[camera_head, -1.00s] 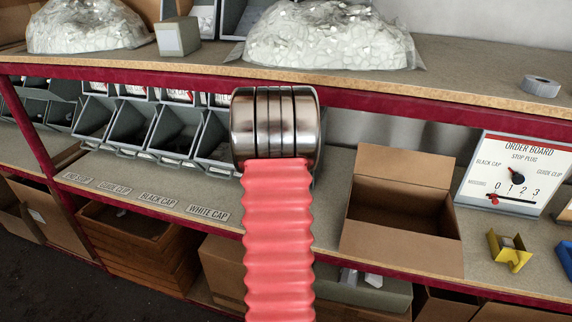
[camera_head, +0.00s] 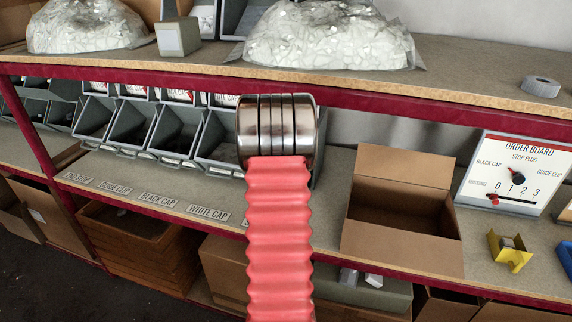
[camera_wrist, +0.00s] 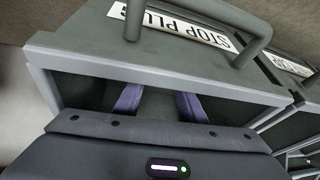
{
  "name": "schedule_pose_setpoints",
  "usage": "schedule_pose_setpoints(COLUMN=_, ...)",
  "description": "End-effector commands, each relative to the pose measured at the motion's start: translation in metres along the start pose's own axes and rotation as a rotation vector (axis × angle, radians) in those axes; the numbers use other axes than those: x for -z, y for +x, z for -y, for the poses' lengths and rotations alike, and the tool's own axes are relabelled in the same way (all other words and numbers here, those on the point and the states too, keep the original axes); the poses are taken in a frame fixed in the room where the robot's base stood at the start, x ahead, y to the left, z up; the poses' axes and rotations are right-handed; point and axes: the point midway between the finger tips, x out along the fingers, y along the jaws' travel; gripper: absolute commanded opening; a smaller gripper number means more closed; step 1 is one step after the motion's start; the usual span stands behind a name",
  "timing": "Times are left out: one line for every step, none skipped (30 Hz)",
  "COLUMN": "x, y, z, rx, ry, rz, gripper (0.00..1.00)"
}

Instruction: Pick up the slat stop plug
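In the wrist view, a grey bin (camera_wrist: 150,63) carries a label (camera_wrist: 178,23) reading STOP PLUG, below a grey handle. My gripper (camera_wrist: 158,102) reaches in over the bin's rim. Its two purple fingers stand apart with a gap between them, and their tips are hidden inside the bin. No slat stop plug can be made out in either view. In the head view, my red-sleeved arm with its metal collar hides the gripper and this bin.
Other open grey bins (camera_head: 170,131) stand in a row left of my arm. An open cardboard box (camera_head: 400,240) is to the right, beside the order board (camera_head: 518,170) and a yellow holder (camera_head: 509,251). An upper shelf with a dark red edge (camera_head: 420,106) runs above.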

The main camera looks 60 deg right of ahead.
Motion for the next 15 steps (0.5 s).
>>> schedule_pose_setpoints(x=0.0000, y=-0.0001, z=-0.0001, rx=0.000, ry=0.000, rz=0.000, gripper=0.33)
schedule_pose_setpoints(x=0.0000, y=-0.0001, z=-0.0001, rx=0.000, ry=0.000, rz=0.000, gripper=0.31)
schedule_pose_setpoints(x=0.0001, y=-0.0001, z=-0.0001, rx=0.000, ry=0.000, rz=0.000, gripper=0.28)
schedule_pose_setpoints(x=0.0001, y=-0.0001, z=-0.0001, rx=0.000, ry=0.000, rz=0.000, gripper=0.26)
schedule_pose_setpoints(x=0.0001, y=-0.0001, z=-0.0001, rx=0.000, ry=0.000, rz=0.000, gripper=0.24)
schedule_pose_setpoints(x=0.0001, y=-0.0001, z=-0.0001, rx=0.000, ry=0.000, rz=0.000, gripper=0.21)
schedule_pose_setpoints(x=0.0001, y=-0.0001, z=-0.0001, rx=0.000, ry=0.000, rz=0.000, gripper=0.19)
schedule_pose_setpoints(x=0.0001, y=-0.0001, z=-0.0002, rx=0.000, ry=0.000, rz=0.000, gripper=0.17)
schedule_pose_setpoints(x=0.0001, y=-0.0001, z=-0.0002, rx=0.000, ry=0.000, rz=0.000, gripper=0.14)
schedule_pose_setpoints(x=0.0001, y=-0.0001, z=-0.0002, rx=0.000, ry=0.000, rz=0.000, gripper=0.12)
schedule_pose_setpoints(x=0.0001, y=-0.0001, z=-0.0002, rx=0.000, ry=0.000, rz=0.000, gripper=0.10)
schedule_pose_setpoints(x=0.0001, y=-0.0001, z=-0.0002, rx=0.000, ry=0.000, rz=0.000, gripper=0.07)
schedule_pose_setpoints(x=0.0001, y=-0.0001, z=-0.0002, rx=0.000, ry=0.000, rz=0.000, gripper=0.05)
schedule_pose_setpoints(x=0.0001, y=-0.0001, z=-0.0002, rx=0.000, ry=0.000, rz=0.000, gripper=0.03)
schedule_pose_setpoints(x=0.0001, y=-0.0001, z=-0.0002, rx=0.000, ry=0.000, rz=0.000, gripper=0.00)
